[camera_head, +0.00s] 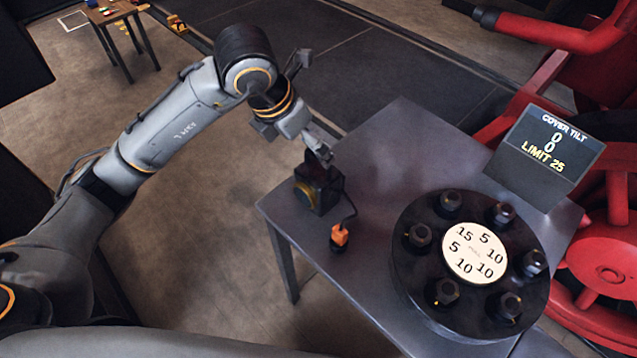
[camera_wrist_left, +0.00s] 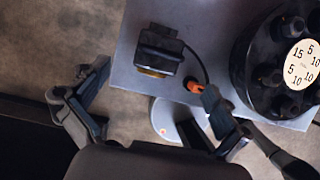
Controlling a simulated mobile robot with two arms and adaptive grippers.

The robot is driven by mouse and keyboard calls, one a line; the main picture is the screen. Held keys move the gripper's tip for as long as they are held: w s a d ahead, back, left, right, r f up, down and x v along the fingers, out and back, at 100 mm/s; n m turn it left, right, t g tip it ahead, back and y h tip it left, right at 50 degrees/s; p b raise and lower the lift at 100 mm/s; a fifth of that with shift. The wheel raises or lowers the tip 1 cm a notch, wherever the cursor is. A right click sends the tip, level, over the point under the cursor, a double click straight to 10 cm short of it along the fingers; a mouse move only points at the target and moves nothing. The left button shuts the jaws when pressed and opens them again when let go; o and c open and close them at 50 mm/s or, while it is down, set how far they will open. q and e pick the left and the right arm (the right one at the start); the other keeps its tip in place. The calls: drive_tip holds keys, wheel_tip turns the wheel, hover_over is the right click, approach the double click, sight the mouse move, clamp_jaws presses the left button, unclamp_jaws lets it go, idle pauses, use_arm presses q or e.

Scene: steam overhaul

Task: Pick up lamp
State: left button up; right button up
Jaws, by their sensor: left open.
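The lamp (camera_head: 318,190) is a dark box with a round yellow lens, standing at the left corner of the grey table. A dark cable runs from it to a small orange piece (camera_head: 340,236) on the table. My left gripper (camera_head: 318,146) is just above and behind the lamp in the head view. In the left wrist view, the lamp (camera_wrist_left: 160,50) lies beyond the spread fingers of my left gripper (camera_wrist_left: 150,95), not between them. The gripper is open and empty. My right gripper is not in view.
A large black round cover (camera_head: 400,270) with several bolts and a numbered white disc sits on the table (camera_head: 385,150), right of the lamp. A "COVER TILT" display (camera_head: 545,155) stands behind it. Red machinery (camera_head: 605,200) is at the right. A wooden table (camera_head: 108,14) is far left.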

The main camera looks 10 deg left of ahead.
sight(320, 178)
use_arm(q)
drive_tip(key=p+x, duration=0.1)
drive_tip(key=x, duration=0.6)
drive_tip(key=shift+d, duration=0.1)
drive_tip(key=shift+w+d+f+p, duration=0.2)
drive_tip(key=shift+f+p, duration=0.15)
drive_tip(key=shift+f, duration=0.15)
drive_tip(key=p+x, duration=0.1)
drive_tip(key=x, duration=0.2)
drive_tip(key=shift+w+d+f, duration=0.1)
drive_tip(key=shift+w+f, duration=0.05)
drive_tip(key=shift+f, duration=0.15)
drive_tip(key=shift+w+f, duration=0.15)
drive_tip(key=shift+f, duration=0.15)
drive_tip(key=shift+c, duration=0.4)
drive_tip(key=c, duration=1.4)
